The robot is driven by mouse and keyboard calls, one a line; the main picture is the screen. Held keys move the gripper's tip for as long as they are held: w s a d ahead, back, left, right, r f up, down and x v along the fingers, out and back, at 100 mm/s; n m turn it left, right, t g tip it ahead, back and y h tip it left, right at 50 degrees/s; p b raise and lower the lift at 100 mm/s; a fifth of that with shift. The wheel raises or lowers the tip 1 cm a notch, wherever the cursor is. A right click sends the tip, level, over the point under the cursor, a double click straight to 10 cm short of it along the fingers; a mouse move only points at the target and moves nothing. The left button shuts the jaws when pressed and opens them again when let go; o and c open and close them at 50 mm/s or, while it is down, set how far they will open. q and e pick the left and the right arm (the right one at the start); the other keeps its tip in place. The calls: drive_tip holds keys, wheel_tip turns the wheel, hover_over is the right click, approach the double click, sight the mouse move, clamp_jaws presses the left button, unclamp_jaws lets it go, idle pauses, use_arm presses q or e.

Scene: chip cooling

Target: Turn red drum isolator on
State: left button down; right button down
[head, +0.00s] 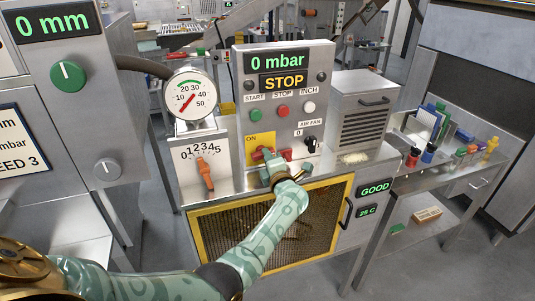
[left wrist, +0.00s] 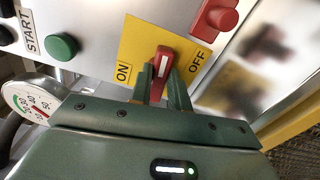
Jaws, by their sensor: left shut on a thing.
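The red drum isolator (left wrist: 162,62) is a red handle with a white stripe on a yellow plate (left wrist: 137,40) marked ON and OFF. In the left wrist view its stripe lies between the two words, in line with neither. My left gripper (left wrist: 164,84) is shut on the handle, with a finger on each side. In the head view the gripper (head: 268,158) reaches the yellow plate (head: 257,142) low on the panel and hides part of the handle and the OFF mark. My right gripper is not in view.
A red button (head: 286,154) sits just right of the isolator, and a black air fan switch (head: 311,145) is beyond it. The grey control panel (head: 328,60) reads 0 mbar and STOP. An orange lever (head: 205,174) and a gauge (head: 190,96) are at left. A yellow-framed mesh guard (head: 300,260) is below.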

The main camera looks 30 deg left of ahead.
use_arm(q)
drive_tip(key=shift+f+m+p, duration=0.1)
drive_tip(key=shift+m+p, duration=0.3)
drive_tip(key=shift+m, duration=0.4)
drive_tip(key=c, duration=1.3)
unclamp_jaws()
drive_tip(key=shift+d, duration=0.1)
